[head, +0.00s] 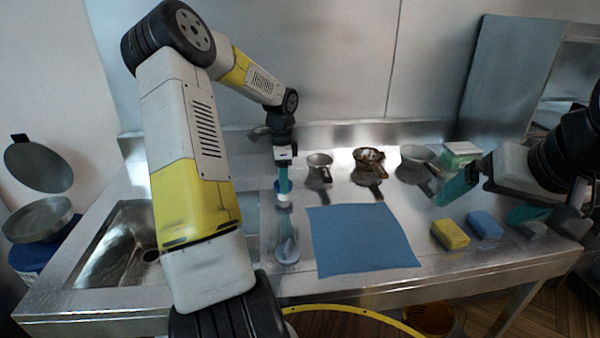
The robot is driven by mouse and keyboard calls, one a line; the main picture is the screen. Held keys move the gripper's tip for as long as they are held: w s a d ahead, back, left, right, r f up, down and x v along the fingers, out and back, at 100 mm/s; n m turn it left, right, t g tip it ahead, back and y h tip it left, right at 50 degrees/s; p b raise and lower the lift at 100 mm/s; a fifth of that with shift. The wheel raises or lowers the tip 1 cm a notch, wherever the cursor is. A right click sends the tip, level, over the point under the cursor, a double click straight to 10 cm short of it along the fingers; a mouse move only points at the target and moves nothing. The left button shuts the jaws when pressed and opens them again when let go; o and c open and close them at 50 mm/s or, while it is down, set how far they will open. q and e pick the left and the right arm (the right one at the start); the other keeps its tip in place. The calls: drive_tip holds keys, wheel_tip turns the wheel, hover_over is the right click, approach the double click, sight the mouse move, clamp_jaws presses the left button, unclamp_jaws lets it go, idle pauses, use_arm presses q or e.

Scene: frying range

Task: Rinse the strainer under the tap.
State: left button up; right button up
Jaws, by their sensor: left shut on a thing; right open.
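Three metal pans or strainers stand in a row at the back of the steel counter: a small one (319,161), a middle one with brown residue (369,156) and a wider one (415,155). I cannot tell their mesh. The steel sink (105,250) is at the left, partly hidden by my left arm. I cannot make out the tap. My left gripper (284,182) points down between sink and cloth, shut on a small blue-and-white thing that I cannot identify. My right gripper (490,200) is open and empty above the right end of the counter.
A blue cloth (360,240) lies mid-counter. Yellow (450,234) and blue (485,224) sponges lie below my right gripper. A green-and-white box (460,153) stands behind. A round lidded vessel (38,220) stands far left.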

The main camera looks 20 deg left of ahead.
use_arm(q)
drive_tip(key=shift+n, duration=0.3)
drive_tip(key=shift+c, duration=0.2)
drive_tip(key=n, duration=0.3)
drive_tip(key=shift+n, duration=2.3)
drive_tip(key=o, duration=1.4)
drive_tip(key=shift+r, duration=3.95)
